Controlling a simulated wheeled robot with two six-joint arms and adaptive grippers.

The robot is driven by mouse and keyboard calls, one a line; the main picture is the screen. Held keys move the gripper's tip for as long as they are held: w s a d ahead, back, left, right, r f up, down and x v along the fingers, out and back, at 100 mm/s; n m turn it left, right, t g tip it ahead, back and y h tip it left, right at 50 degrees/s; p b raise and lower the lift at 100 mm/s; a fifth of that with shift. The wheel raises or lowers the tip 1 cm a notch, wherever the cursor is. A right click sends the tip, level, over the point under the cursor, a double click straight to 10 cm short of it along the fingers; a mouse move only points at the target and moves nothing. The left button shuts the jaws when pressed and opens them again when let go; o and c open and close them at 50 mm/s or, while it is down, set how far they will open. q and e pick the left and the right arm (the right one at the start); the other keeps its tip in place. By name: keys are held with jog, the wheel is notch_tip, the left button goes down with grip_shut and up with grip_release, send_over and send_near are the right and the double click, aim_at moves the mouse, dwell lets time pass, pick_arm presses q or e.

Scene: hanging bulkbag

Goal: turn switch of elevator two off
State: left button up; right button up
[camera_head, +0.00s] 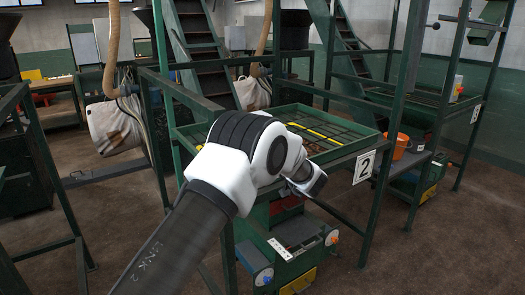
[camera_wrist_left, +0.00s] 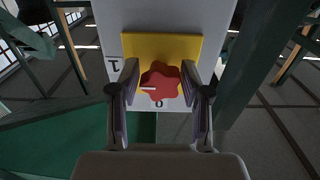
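A red lobed switch knob (camera_wrist_left: 161,82) sits on a yellow plate (camera_wrist_left: 190,48) on a light grey box (camera_wrist_left: 140,18) in the left wrist view. A white line on the knob points left. A mark "I" is on the box at the left and "O" below the knob. My left gripper (camera_wrist_left: 160,84) is open, with one finger on each side of the knob; I cannot tell whether they touch it. In the head view my left arm reaches to the elevator frame with sign "2" (camera_head: 363,167); its fingers and the switch are hidden there. My right gripper is out of view.
A green tray with yellow bars (camera_head: 340,127) lies just behind my left wrist. Green posts and rails stand around it. An orange bucket (camera_head: 397,146) is to the right. A hanging white bag (camera_head: 117,125) is at the left. Brown floor is clear at the lower right.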

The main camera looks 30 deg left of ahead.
pick_arm(q)
jog(key=c, duration=0.5)
jog(key=n+b, duration=0.6)
jog(key=shift+w+f, duration=0.1)
jog(key=n+b, duration=0.8)
jog(key=n, duration=0.1)
jog(key=shift+b, duration=0.35)
jog(key=shift+r+n+b, duration=0.15)
jog(key=shift+n+b, duration=0.45)
jog(key=shift+n, duration=0.2)
jog(key=shift+r+n+b, duration=0.15)
jog(key=shift+n+b, duration=0.45)
jog(key=shift+n, duration=0.2)
jog(key=o, duration=1.2)
